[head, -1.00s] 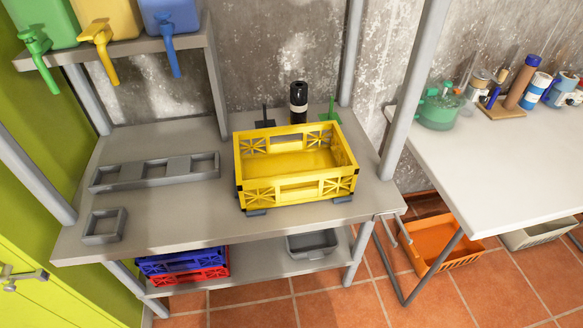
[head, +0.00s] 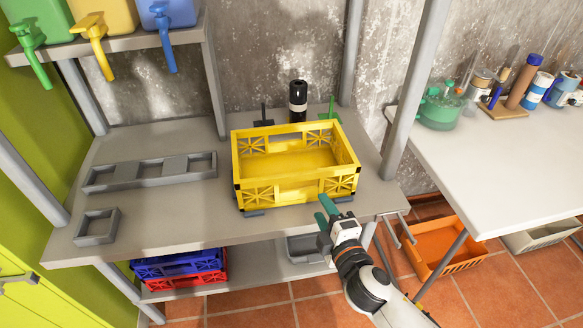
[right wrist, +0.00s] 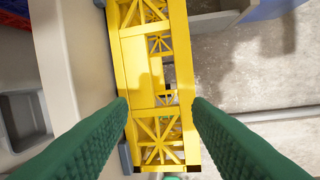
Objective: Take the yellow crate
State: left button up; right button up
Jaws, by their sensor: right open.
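The yellow crate (head: 296,188) stands upright on the grey workbench, open at the top with lattice side walls, and looks empty. My right gripper (head: 328,206) is open, with green fingers, just in front of the crate's right front corner in the head view. In the right wrist view the crate (right wrist: 135,62) runs up the middle, and its near end shows between the open fingers of my right gripper (right wrist: 160,106). I cannot tell whether the fingers touch it. My left gripper is not in view.
A black bottle (head: 298,103) stands behind the crate. Grey frames (head: 150,172) lie left on the bench (head: 180,215). Blue (head: 180,266) and red (head: 190,282) crates and a grey bin sit on the lower shelf. A white table (head: 490,155) stands at the right.

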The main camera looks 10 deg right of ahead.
aim_at(299, 178)
jog(key=w+a+r+n, duration=0.1)
jog(key=w, duration=0.1)
jog(key=w+a+r+n+y, duration=0.1)
jog(key=w, duration=0.1)
jog(key=w+a+r+t+p, duration=0.1)
jog(key=w, duration=0.1)
jog(key=shift+a+r+n+y, duration=0.1)
jog(key=shift+r+n+y, duration=0.05)
jog(key=shift+n+y, duration=0.2)
jog(key=shift+f+x, duration=0.15)
jog(key=shift+x, duration=0.85)
jog(key=shift+f+x, duration=0.2)
jog(key=shift+x, duration=0.8)
jog(key=shift+f+x, duration=0.15)
jog(key=shift+x, duration=0.85)
jog(key=shift+c, duration=0.2)
grip_shut()
jog(key=shift+r, duration=0.1)
